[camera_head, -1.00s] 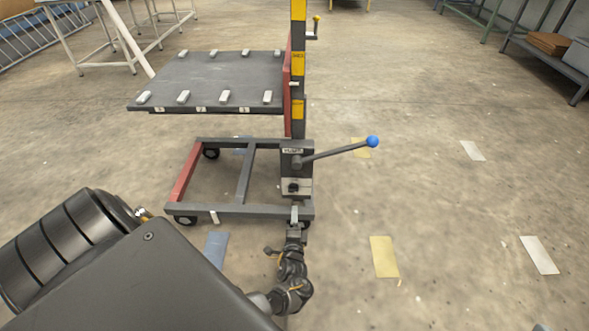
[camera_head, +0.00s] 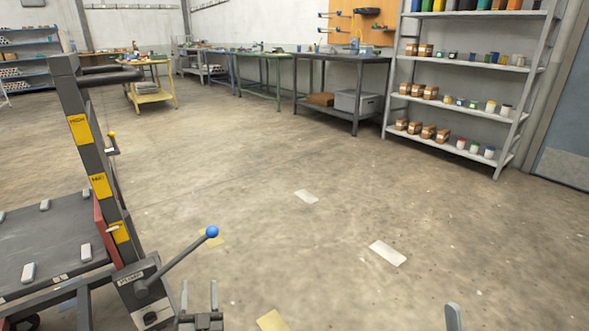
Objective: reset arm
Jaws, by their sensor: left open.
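My left gripper (camera_head: 199,294) is at the bottom edge, left of centre. Its two fingers point up and stand apart, with nothing between them. It is just right of the lift cart's pump base (camera_head: 143,288) in the picture; I cannot tell whether they touch. The pump lever (camera_head: 178,255) slants up to the right and ends in a blue ball (camera_head: 211,232), above the gripper in the picture.
The cart's dark platform (camera_head: 45,240) and mast (camera_head: 92,160) fill the left side. An unclear grey rounded piece (camera_head: 454,316) shows at the bottom edge. Workbenches (camera_head: 345,58) and a stocked shelf rack (camera_head: 465,70) stand at the back. The middle floor is open, with flat markers.

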